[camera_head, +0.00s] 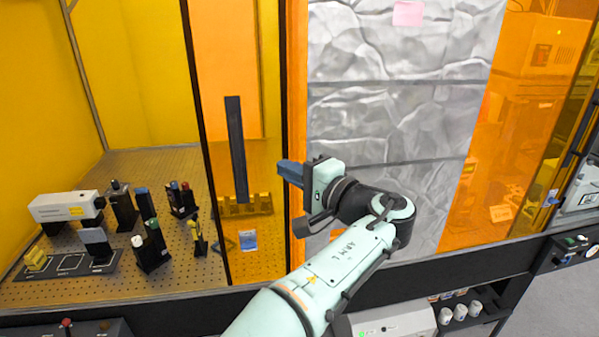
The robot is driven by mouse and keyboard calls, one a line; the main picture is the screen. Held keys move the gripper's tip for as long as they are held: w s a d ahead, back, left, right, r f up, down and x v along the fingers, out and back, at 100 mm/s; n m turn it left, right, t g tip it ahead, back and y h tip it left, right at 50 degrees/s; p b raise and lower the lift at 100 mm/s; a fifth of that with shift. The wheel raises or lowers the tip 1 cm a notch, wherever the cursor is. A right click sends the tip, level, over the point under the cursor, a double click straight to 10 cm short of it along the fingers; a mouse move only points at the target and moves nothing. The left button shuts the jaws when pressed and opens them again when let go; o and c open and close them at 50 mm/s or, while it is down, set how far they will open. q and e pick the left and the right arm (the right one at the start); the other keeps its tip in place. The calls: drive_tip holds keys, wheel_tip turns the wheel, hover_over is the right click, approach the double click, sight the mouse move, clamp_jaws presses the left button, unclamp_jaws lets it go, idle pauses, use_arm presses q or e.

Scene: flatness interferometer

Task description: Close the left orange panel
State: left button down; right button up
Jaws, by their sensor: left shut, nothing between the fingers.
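The left orange panel (215,60) is a see-through orange sheet with a dark edge on its left side. A long black upright handle bar (236,150) is on it. To the left of its edge the enclosure stands open, showing the bench inside. My left gripper (282,172) is shut and empty, its blue fingers pointing left. In the picture it is to the right of the handle bar, with a gap between them. I cannot tell whether it touches the panel. My right gripper is not in view.
The perforated bench (130,265) inside the opening carries a white laser box (66,207) and several small optical mounts. A grey crinkled foil cover (400,110) and another orange panel (515,140) are to the right. A dark ledge (170,312) runs along the front.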

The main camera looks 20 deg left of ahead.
sight(254, 161)
use_arm(q)
drive_tip(key=a, duration=0.5)
drive_tip(key=w+a, duration=0.1)
drive_tip(key=a, duration=0.2)
drive_tip(key=shift+a+p, duration=0.15)
drive_tip(key=shift+p, duration=0.15)
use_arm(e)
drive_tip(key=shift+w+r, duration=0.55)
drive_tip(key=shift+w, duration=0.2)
use_arm(q)
drive_tip(key=shift+w, duration=0.15)
